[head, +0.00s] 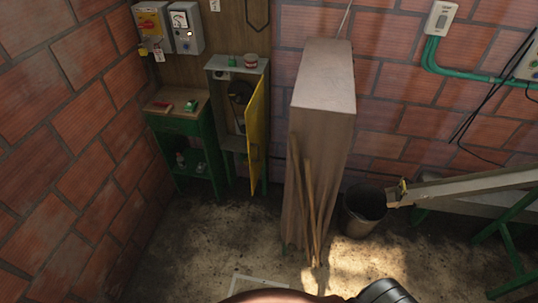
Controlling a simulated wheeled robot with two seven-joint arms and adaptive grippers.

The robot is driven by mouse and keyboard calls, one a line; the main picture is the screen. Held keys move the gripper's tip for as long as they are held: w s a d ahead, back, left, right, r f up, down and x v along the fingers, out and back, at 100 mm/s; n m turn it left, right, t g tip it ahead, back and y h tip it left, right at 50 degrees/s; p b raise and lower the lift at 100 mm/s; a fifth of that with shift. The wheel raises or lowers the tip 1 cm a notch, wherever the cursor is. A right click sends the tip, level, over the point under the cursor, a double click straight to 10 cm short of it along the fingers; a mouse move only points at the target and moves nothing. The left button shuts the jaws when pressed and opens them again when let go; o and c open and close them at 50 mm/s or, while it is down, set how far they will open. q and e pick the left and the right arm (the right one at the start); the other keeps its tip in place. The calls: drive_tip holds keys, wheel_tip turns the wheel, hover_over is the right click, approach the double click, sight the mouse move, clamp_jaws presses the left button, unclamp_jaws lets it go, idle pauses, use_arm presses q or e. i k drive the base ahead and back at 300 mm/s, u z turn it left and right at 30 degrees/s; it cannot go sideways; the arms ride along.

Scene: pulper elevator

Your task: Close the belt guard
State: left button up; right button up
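The belt guard appears to be the yellow hinged panel (255,125) on the narrow grey cabinet (236,69) against the back wall. It stands swung open, out from the cabinet's right side, and is seen nearly edge-on. A dark round wheel (240,92) shows inside the open cabinet. Neither of my grippers can be made out; only parts that look like my own body show at the bottom edge, well away from the guard.
A green stand (184,126) is left of the cabinet. A tall boxy column (325,75) with sticks (314,215) leaning on it stands right of the guard. A dark bucket (363,208) and a chute (470,187) are farther right. The floor before the cabinet is clear.

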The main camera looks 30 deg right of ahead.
sight(254, 113)
drive_tip(key=z, duration=0.95)
drive_tip(key=i, duration=0.95)
drive_tip(key=u, duration=0.05)
